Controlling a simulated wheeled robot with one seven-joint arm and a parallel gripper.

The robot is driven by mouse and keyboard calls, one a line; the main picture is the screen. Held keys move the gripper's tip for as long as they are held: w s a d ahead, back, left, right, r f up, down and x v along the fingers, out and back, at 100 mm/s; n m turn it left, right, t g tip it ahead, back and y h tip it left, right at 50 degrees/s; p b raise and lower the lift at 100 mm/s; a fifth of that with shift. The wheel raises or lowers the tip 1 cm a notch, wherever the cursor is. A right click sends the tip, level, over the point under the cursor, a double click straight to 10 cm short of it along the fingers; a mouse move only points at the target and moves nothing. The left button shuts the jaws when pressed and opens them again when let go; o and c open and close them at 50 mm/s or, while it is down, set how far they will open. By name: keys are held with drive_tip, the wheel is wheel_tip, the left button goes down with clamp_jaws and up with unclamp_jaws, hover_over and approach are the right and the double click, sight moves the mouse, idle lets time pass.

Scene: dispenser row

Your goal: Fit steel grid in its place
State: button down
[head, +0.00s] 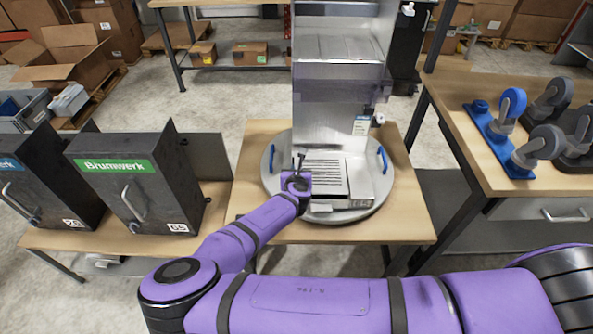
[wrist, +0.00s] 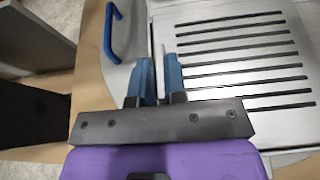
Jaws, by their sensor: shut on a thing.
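The steel grid (head: 325,172) is a pale metal plate with several dark slots. It lies roughly level at the foot of the steel dispenser (head: 340,75); I cannot tell whether it rests on the base or is held just above it. It also shows in the wrist view (wrist: 235,50), right of my fingers. My gripper (head: 300,163) is at the grid's left edge. In the wrist view its blue fingers (wrist: 158,78) are closed on the thin upright edge there. The seat below the grid is hidden.
The dispenser stands on a round metal plate (head: 278,200) with blue handles (head: 384,160), on a wooden table (head: 390,232). Black Brumwerk boxes (head: 130,185) stand left. A bench with casters (head: 510,105) is at right. Table front is clear.

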drive_tip(key=shift+f, duration=0.8)
drive_tip(key=c, duration=1.1)
unclamp_jaws()
